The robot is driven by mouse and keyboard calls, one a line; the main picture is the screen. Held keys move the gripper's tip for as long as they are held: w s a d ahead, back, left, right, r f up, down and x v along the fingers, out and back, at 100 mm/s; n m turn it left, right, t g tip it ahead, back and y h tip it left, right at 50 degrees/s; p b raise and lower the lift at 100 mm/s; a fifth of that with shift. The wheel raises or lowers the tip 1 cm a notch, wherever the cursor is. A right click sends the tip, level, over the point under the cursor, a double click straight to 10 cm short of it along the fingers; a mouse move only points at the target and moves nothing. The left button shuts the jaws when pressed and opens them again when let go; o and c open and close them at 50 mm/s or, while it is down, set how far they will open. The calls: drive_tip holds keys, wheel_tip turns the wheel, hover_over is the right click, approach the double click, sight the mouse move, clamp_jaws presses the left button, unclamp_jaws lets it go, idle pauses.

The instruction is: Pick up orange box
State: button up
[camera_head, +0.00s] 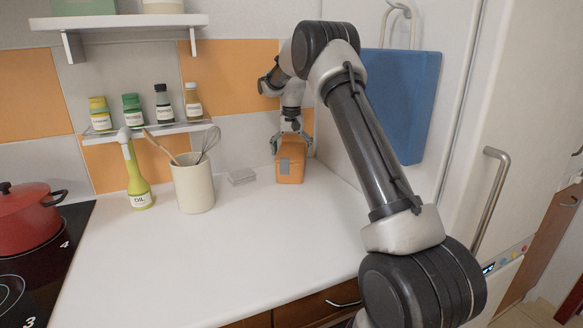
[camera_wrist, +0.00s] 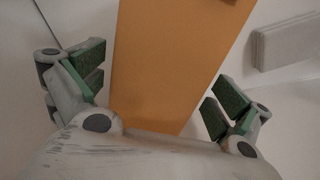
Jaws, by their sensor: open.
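The orange box (camera_head: 291,162) stands upright on the white counter near the tiled back wall, with a grey patch on its front. My gripper (camera_head: 291,138) is above it, pointing down, with its fingers spread at either side of the box's top. In the wrist view, the orange box (camera_wrist: 172,65) lies between the two green-padded fingers of my gripper (camera_wrist: 160,95). A gap shows on each side, wider at the left. The box's lower end in that view is hidden behind the gripper body.
A small grey block (camera_head: 241,176) lies left of the box. A white utensil pot (camera_head: 194,183) and an oil bottle (camera_head: 137,178) stand farther left. A spice shelf (camera_head: 150,131) is on the wall. A blue board (camera_head: 403,100) hangs at right. The front counter (camera_head: 240,255) is clear.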

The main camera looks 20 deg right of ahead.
drive_tip(key=shift+f, duration=0.15)
drive_tip(key=shift+c, duration=0.4)
drive_tip(key=c, duration=1.3)
